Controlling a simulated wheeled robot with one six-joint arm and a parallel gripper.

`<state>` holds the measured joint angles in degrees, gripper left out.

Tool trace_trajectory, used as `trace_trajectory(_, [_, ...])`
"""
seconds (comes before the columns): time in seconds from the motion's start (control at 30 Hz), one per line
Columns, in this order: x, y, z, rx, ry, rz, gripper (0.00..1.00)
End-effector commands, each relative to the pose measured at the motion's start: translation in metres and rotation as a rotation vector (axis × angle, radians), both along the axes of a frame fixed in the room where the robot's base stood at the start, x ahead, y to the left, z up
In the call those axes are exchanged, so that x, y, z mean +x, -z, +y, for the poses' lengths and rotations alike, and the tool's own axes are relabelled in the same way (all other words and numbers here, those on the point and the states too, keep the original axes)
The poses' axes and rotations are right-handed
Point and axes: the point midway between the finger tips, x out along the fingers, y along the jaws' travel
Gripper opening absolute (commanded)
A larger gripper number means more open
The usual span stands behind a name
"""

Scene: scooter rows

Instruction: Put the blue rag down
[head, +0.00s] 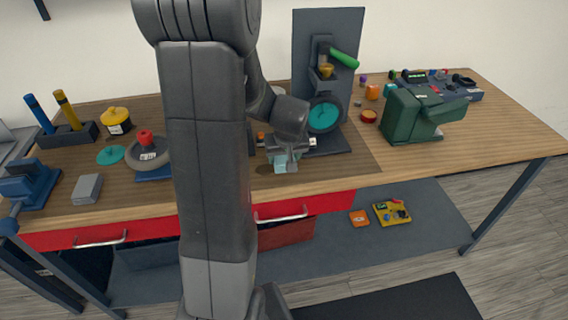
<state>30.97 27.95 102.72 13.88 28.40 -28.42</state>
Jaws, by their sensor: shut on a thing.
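My gripper (285,153) points down over the front middle of the wooden workbench (345,178). It is shut on the small pale blue rag (284,164), which shows below the fingers. The rag is at or just above the bench top, and I cannot tell whether it touches. My arm hides part of the bench to the left of the gripper.
A grey stand with a green handle (344,59) and a teal disc (323,117) stands close behind the gripper. A green machine (415,114) is to the right. A grey ring (148,152) with a red knob is left. The front right bench top is clear.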

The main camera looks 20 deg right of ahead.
Motion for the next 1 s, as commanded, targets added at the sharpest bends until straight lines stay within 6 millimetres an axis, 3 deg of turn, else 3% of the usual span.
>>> trace_trajectory(0.23, [-0.001, 0.031, 0.0, 0.002, 0.0, 0.005, 0.37])
trace_trajectory(0.63, [-0.001, 0.038, 0.0, 0.0, 0.0, 0.001, 0.37])
trace_trajectory(0.67, [-0.001, 0.036, 0.0, 0.0, 0.0, 0.001, 0.64])
trace_trajectory(0.73, [-0.001, 0.036, 0.0, 0.0, 0.0, 0.002, 0.78])
trace_trajectory(1.0, [-0.001, 0.036, 0.0, 0.0, 0.0, 0.002, 0.8])
